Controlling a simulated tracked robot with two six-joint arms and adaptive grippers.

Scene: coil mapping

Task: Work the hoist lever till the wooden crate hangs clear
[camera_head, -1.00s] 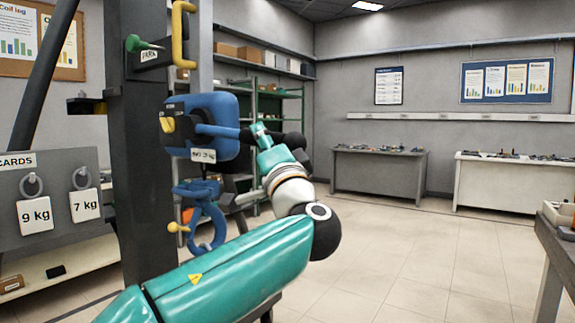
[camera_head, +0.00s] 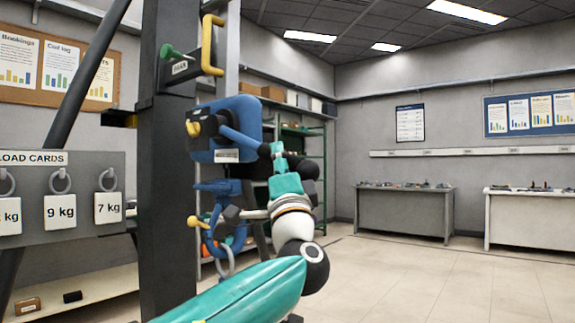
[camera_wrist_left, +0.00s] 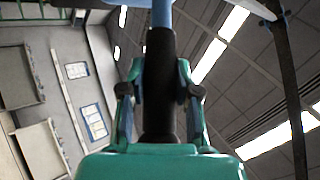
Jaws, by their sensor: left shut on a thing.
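The blue hoist (camera_head: 245,113) is mounted beside a dark upright post. Its blue lever (camera_head: 238,139) slopes down to the right and ends in a dark grip. My left gripper (camera_head: 276,152) is shut on that grip. In the left wrist view the dark grip (camera_wrist_left: 159,85) stands between the two fingers (camera_wrist_left: 160,100), with the blue lever (camera_wrist_left: 162,12) beyond it. Below the hoist hangs a blue hook part (camera_head: 212,187), with a grey ring (camera_head: 225,264) under it, partly behind my arm. The wooden crate is not in view. My right gripper is not in view.
A yellow handle (camera_head: 212,45) and a green peg (camera_head: 172,52) sit high on the dark post (camera_head: 165,200). A load-card board (camera_head: 80,190) stands at left. Green shelving (camera_head: 305,130) is behind the hoist. The floor at right is open.

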